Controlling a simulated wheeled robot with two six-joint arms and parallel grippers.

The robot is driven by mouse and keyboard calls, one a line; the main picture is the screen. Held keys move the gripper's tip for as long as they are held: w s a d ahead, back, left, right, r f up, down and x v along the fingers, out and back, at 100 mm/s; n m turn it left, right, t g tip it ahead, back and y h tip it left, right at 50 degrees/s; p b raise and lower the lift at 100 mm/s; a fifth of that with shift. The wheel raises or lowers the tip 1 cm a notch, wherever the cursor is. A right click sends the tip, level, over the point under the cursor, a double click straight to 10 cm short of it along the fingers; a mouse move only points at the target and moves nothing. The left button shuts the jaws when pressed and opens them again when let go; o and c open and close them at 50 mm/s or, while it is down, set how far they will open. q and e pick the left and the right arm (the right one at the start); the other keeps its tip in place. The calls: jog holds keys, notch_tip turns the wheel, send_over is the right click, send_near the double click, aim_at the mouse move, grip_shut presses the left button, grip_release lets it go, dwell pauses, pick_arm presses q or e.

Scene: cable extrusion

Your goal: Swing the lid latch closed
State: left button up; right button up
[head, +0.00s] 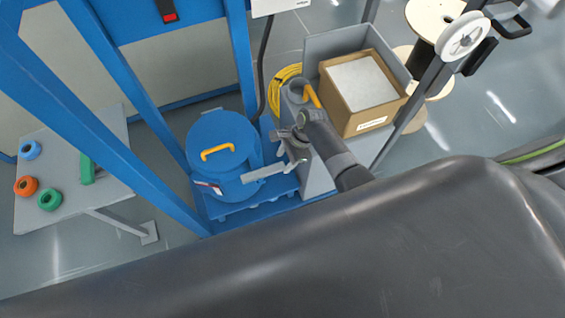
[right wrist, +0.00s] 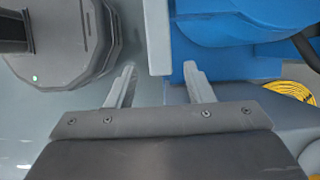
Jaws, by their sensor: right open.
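A blue drum (head: 220,150) stands upright with a blue lid and a yellow handle (head: 217,151) on top. The lid latch (head: 262,173), a light grey bar, sticks out from the drum's right side, away from its wall. In the right wrist view the latch (right wrist: 157,38) comes down from the top, with its end in the gap between my fingertips. My right gripper (head: 284,153) is open right of the drum, near the latch's outer end. Its two fingers (right wrist: 160,74) stand apart on either side of the bar; contact cannot be told. My left gripper is not in view.
A grey cabinet with a cardboard box (head: 358,92) stands right of the drum, close to my right arm. A yellow cable coil (head: 284,88) lies behind it. Blue frame posts (head: 130,75) rise at the left. A table (head: 75,190) with coloured rolls is far left.

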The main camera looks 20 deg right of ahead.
jog(key=shift+x, duration=1.25)
grip_shut()
